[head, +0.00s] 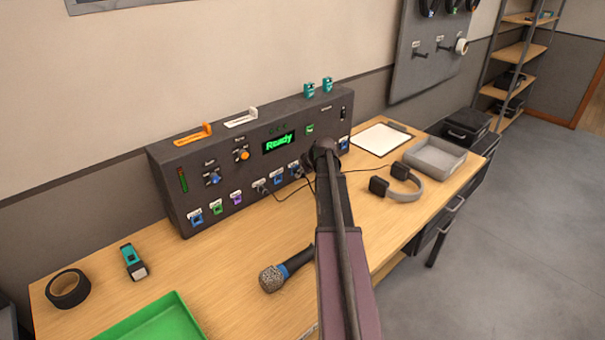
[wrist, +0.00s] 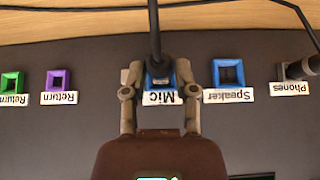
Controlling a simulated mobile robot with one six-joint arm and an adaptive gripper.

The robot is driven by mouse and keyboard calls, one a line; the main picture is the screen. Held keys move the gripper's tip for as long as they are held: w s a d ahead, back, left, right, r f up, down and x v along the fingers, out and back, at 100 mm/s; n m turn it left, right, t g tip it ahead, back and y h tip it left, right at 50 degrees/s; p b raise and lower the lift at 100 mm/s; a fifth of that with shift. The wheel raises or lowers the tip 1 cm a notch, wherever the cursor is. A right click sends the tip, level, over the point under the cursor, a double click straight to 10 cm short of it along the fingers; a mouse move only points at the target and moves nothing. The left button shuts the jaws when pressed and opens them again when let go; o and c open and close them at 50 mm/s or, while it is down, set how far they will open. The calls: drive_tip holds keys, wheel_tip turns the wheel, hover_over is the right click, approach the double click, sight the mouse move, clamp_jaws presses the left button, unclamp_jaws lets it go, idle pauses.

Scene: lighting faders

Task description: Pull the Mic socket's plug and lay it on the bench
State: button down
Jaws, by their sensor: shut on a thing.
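The Mic socket (wrist: 151,84) has a blue frame and sits in the dark panel, seen upside down in the wrist view. A dark plug (wrist: 158,66) with a black cable (wrist: 154,28) is in front of it. My gripper (wrist: 159,86) is shut on this plug, one finger on each side. The plug lines up with the socket; I cannot tell how deep it sits. In the head view my arm hides much of that part of the panel. The wooden bench (head: 222,262) lies in front of the panel.
An empty Speaker socket (wrist: 231,73) and a plugged Phones socket (wrist: 297,70) are on one side, a purple Return socket (wrist: 59,80) on the other. A microphone (head: 284,270), headphones (head: 397,182), green tray (head: 160,318) and grey tray (head: 436,158) occupy the bench. Bare wood lies left of the microphone.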

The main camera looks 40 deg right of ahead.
drive_tip(key=shift+s, duration=0.25)
drive_tip(key=shift+s+d, duration=0.2)
drive_tip(key=shift+s, duration=1.9)
drive_tip(key=shift+s, duration=0.1)
